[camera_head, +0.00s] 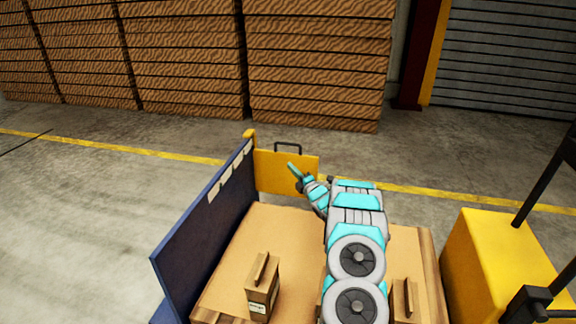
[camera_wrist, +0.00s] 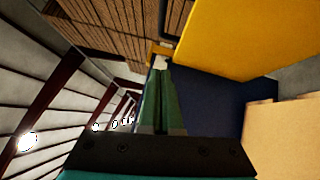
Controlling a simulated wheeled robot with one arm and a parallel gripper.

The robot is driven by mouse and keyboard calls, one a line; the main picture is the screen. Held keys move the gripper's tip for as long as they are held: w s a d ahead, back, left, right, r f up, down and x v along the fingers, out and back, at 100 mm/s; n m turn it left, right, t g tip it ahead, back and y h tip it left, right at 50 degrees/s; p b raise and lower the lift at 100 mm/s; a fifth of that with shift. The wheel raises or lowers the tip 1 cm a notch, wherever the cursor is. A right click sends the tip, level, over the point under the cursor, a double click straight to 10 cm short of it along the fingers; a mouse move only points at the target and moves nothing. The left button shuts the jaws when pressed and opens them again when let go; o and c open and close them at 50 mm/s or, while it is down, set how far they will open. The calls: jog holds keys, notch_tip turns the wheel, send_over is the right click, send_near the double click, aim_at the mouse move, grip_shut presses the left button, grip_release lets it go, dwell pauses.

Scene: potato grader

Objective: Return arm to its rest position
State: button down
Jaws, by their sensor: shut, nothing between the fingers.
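My arm, grey and teal, reaches from the bottom of the head view out over a wooden table top (camera_head: 236,240). My gripper (camera_head: 292,166) is at the arm's far end, in front of a yellow panel (camera_head: 270,172) at the table's far side. Its teal fingers are together and hold nothing. In the wrist view the green fingers (camera_wrist: 160,66) point away, side by side, with the yellow panel (camera_wrist: 235,40) to their right. The gripper stands clear above the table top.
A blue side panel (camera_head: 195,250) borders the table on the left. A small brown box (camera_head: 262,290) stands left of my arm, another (camera_head: 404,298) right of it. A yellow machine body (camera_head: 500,262) is at the right. Stacked wooden crates (camera_head: 185,60) stand behind, beyond open floor.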

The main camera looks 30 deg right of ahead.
jog(key=shift+s, duration=0.2)
jog(key=a+r+m+g+h+p, duration=0.25)
jog(key=a+r+m+g, duration=0.35)
jog(key=r, duration=0.4)
jog(key=s+a+r+m+g+p, duration=0.2)
jog(key=s+a+r+m+g, duration=0.35)
jog(key=s+a, duration=0.6)
jog(key=s+a+r+m+g+y+p, duration=0.1)
jog(key=s+a+m+g, duration=0.1)
jog(key=s+a, duration=0.6)
jog(key=s+a+r+m+g+y+p, duration=0.1)
jog(key=s+a, duration=0.8)
jog(key=s, duration=1.4)
jog(key=s+a+r+m+g+y+p, duration=0.1)
jog(key=s+a+r+m+g, duration=0.2)
jog(key=s+a+g, duration=0.4)
jog(key=s+a+m, duration=0.1)
jog(key=s, duration=0.7)
jog(key=shift+s+a+m+p, duration=0.2)
jog(key=shift+s+m+p, duration=0.15)
jog(key=shift+p, duration=0.05)
jog(key=shift+r, duration=0.1)
